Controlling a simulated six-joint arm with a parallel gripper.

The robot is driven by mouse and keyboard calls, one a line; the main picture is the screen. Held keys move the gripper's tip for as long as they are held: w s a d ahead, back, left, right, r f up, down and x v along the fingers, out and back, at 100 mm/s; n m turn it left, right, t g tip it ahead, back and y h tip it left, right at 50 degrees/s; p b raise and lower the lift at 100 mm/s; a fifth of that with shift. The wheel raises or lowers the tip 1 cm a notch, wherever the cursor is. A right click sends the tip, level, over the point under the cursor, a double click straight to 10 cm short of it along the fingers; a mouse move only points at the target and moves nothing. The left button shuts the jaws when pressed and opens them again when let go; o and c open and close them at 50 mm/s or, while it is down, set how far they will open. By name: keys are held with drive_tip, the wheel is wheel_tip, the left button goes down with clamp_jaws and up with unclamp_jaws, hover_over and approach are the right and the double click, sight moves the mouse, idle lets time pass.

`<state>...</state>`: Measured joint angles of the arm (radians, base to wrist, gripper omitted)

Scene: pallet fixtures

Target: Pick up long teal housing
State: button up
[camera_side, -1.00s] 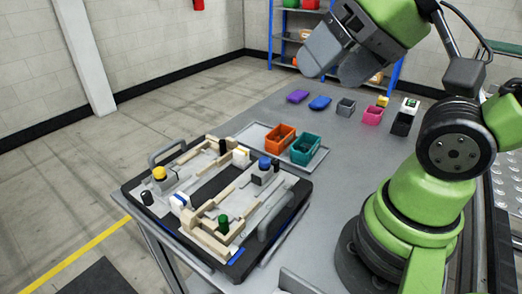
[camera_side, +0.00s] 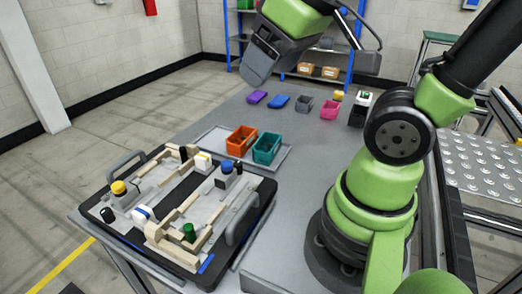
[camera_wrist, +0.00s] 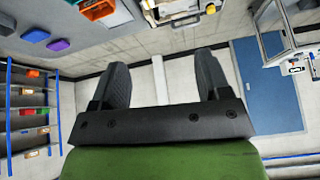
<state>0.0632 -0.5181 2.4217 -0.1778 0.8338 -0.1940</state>
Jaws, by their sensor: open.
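The teal housing (camera_side: 267,148) is an open-topped box on the grey tray (camera_side: 284,157), just right of an orange housing (camera_side: 241,140). My gripper (camera_side: 254,72) is in the air, high above and behind the housings in the side view, clear of everything. In the wrist view my gripper (camera_wrist: 160,78) shows two dark fingers spread wide with nothing between them. The orange housing (camera_wrist: 98,8) is at the top edge of the wrist view.
The pallet fixture (camera_side: 115,238) with wooden rails and coloured knobs fills the table's near left. Purple (camera_side: 257,97), blue (camera_side: 279,102), grey (camera_side: 303,105) and pink (camera_side: 330,110) parts sit farther back. The table (camera_side: 225,112) is bare between them and the tray.

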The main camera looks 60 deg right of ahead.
drive_tip(key=w+d+f+n+g+h, duration=0.3)
drive_tip(key=w+d+f+n, duration=0.2)
drive_tip(key=w+d+n, duration=0.15)
drive_tip(key=n+g+h, duration=0.1)
drive_tip(key=n+g, duration=0.2)
drive_tip(key=n, duration=1.1)
hover_over(268, 150)
drive_tip(key=a, duration=0.2)
drive_tip(key=shift+m, duration=0.25)
wheel_tip(268, 150, down, 18)
drive_tip(key=shift+f, duration=0.25)
drive_tip(key=shift+d+x, duration=0.2)
drive_tip(key=shift+x, duration=2.85)
drive_tip(key=shift+w+r, duration=0.1)
drive_tip(key=c, duration=0.7)
